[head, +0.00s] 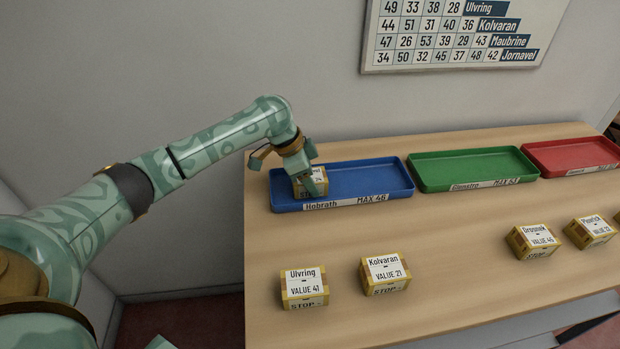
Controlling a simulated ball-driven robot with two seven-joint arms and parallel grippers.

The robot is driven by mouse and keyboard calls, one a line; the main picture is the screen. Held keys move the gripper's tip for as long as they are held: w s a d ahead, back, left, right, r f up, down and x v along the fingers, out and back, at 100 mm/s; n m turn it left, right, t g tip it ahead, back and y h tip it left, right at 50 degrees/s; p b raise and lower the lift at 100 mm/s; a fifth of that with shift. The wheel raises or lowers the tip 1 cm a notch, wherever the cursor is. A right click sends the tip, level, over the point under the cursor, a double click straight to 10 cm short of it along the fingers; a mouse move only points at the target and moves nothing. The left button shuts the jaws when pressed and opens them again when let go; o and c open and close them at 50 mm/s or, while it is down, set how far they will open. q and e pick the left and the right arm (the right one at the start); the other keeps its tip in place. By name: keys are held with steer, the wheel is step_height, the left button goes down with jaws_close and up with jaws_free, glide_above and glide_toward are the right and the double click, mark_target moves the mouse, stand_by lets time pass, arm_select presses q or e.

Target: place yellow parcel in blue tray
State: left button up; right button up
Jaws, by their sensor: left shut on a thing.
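A yellow parcel (312,187) with a white label is at the left end of the blue tray (378,178), at its front rim. Whether it rests on the tray floor or hangs just above it I cannot tell. My left gripper (308,178) reaches down over this parcel and is shut on it, hiding part of its label. The blue tray carries a strip reading "Hobrath MAX 46". My right gripper is not in view.
More yellow parcels stand on the counter: Ulvring (304,287), Kolvaran (385,273), Drosnik (533,241) and another (591,231) at right. A green tray (472,167) and a red tray (572,155) stand right of the blue one. A number board (455,35) hangs behind.

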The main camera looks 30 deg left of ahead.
arm_select(q)
steer(key=o, duration=1.1)
steer(key=shift+o, duration=0.2)
steer(key=p+v, duration=0.4)
steer(key=v, duration=0.8)
steer(key=shift+p, duration=0.35)
